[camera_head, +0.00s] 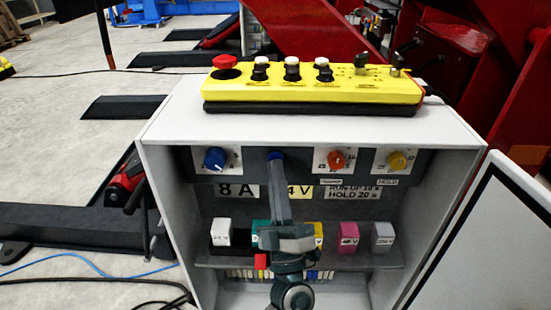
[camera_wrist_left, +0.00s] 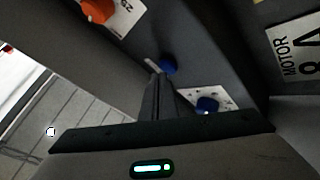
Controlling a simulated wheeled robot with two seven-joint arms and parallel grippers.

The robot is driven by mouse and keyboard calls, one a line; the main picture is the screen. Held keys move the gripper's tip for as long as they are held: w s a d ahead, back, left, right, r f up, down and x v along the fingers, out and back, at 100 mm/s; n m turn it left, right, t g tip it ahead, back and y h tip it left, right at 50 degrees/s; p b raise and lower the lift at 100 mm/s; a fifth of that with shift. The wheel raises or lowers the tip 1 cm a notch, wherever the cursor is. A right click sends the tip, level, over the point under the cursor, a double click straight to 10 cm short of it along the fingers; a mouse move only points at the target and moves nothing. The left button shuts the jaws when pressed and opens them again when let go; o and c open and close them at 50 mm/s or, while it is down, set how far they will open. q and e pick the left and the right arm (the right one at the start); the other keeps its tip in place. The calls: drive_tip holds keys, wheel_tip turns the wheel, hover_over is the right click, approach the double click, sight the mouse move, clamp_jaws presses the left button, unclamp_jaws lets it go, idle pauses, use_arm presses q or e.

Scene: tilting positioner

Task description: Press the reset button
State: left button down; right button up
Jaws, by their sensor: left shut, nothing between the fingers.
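An open light-grey control cabinet (camera_head: 170,128) has a dark panel strip with knobs under its top. A small blue button (camera_head: 275,154) sits between a blue knob (camera_head: 214,158) and an orange knob (camera_head: 336,160); no reset label is readable. My left gripper (camera_head: 276,163) is shut and empty, reaching up into the cabinet with its tips at the blue button and partly covering it. In the left wrist view the blue button (camera_wrist_left: 168,65) shows just beyond the fingertips (camera_wrist_left: 160,78). I cannot tell whether they touch. My right gripper is not in view.
A yellow control box (camera_head: 310,88) with a red mushroom button (camera_head: 224,62) lies on the cabinet top. A yellow knob (camera_head: 397,161) is on the strip's right. Several coloured blocks stand on the shelf below, around my arm. The cabinet door (camera_head: 490,240) stands open at right.

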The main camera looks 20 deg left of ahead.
use_arm(q)
drive_tip(key=shift+w+a, duration=0.1)
drive_tip(key=shift+w, duration=0.35)
idle(0.6)
drive_tip(key=shift+s, duration=0.1)
drive_tip(key=shift+s+d+p, duration=0.2)
drive_tip(key=shift+s+p, duration=0.15)
drive_tip(key=shift+s, duration=0.4)
drive_tip(key=shift+s, duration=0.1)
drive_tip(key=s, duration=0.2)
drive_tip(key=s+d+p, duration=0.1)
drive_tip(key=s, duration=0.1)
drive_tip(key=shift+s+d, duration=0.2)
drive_tip(key=shift+s, duration=0.1)
idle(0.4)
idle(0.6)
